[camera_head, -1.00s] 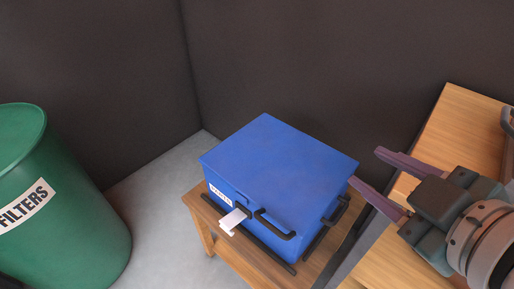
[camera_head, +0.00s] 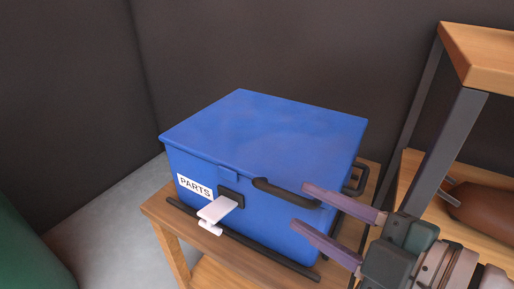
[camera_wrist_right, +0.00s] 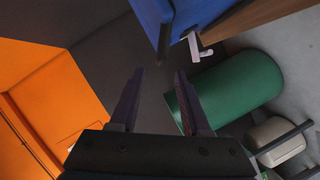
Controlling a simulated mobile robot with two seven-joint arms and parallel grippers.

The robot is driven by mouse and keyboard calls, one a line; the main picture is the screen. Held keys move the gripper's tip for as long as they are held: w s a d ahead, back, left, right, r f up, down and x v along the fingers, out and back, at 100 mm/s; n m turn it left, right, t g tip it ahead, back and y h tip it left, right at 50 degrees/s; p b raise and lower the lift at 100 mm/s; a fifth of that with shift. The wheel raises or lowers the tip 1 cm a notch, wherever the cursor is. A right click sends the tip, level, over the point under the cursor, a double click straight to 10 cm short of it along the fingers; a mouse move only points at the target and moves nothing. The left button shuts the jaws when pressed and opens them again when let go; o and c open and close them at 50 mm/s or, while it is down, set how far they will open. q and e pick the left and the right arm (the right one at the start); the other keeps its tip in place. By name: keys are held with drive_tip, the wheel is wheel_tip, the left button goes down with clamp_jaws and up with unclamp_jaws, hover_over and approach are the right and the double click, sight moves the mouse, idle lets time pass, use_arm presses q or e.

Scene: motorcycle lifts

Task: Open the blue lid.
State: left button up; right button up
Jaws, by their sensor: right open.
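The blue lid (camera_head: 268,130) lies closed on a blue box labelled PARTS (camera_head: 240,205), which stands on a small wooden table. A black handle (camera_head: 286,194) sits at the lid's front edge. A pale latch lever (camera_head: 217,208) sticks out from the box's front. My right gripper (camera_head: 298,205) is open and empty, its purple fingers pointing left in front of the box's right part, near the handle. I cannot tell if they touch it. In the right wrist view the gripper (camera_wrist_right: 157,78) shows open, with the blue box (camera_wrist_right: 186,12) at the top. My left gripper is not in view.
A wooden shelf unit with a dark metal post (camera_head: 447,150) stands close on the right, holding a brown object (camera_head: 480,208). The small wooden table (camera_head: 215,275) is under the box. A green bin (camera_head: 25,255) is at lower left. Dark walls stand behind.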

sight(284, 196)
drive_tip(key=b+x, duration=0.2)
drive_tip(key=x, duration=0.5)
drive_tip(key=shift+w+a+f, duration=0.1)
drive_tip(key=shift+w+a, duration=0.1)
clamp_jaws()
idle(0.5)
idle(0.6)
